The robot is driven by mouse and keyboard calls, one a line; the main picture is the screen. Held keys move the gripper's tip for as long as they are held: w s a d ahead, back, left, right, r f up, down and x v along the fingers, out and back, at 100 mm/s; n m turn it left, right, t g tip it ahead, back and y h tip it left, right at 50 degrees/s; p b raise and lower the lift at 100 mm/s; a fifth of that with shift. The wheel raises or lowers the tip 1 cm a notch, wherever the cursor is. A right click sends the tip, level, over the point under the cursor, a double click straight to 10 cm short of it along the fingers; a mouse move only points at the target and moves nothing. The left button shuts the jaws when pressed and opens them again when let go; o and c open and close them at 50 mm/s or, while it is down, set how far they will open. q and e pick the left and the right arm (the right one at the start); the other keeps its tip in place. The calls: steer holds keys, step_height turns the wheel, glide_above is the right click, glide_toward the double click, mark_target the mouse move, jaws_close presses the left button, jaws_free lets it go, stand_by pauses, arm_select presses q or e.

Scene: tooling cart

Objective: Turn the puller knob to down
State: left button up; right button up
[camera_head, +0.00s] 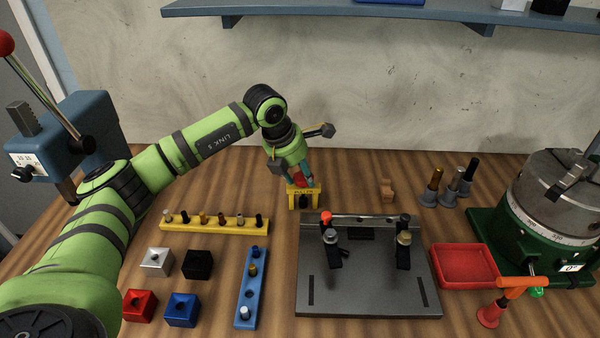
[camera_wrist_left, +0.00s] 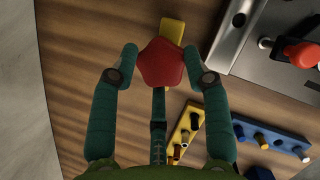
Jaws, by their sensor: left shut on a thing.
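The puller is a small yellow stand (camera_head: 303,196) with a dark label, at the back middle of the wooden table. Its red lobed knob (camera_head: 302,182) sits on top, partly hidden by my gripper. My left gripper (camera_head: 300,178) comes down from above and is shut on the knob, fingers on both sides. My right gripper is in neither view.
A grey fixture plate (camera_head: 371,290) with clamps lies in front and right of the puller. A yellow peg rack (camera_head: 215,226) is at left, a blue rack (camera_head: 246,305) nearer. A red tray (camera_head: 465,285) and rotary table (camera_head: 545,232) stand right. A shelf (camera_head: 380,14) hangs above.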

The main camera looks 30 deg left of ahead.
arm_select(q)
steer(key=o, duration=1.1)
steer(key=v, duration=1.2)
steer(key=shift+a, duration=0.1)
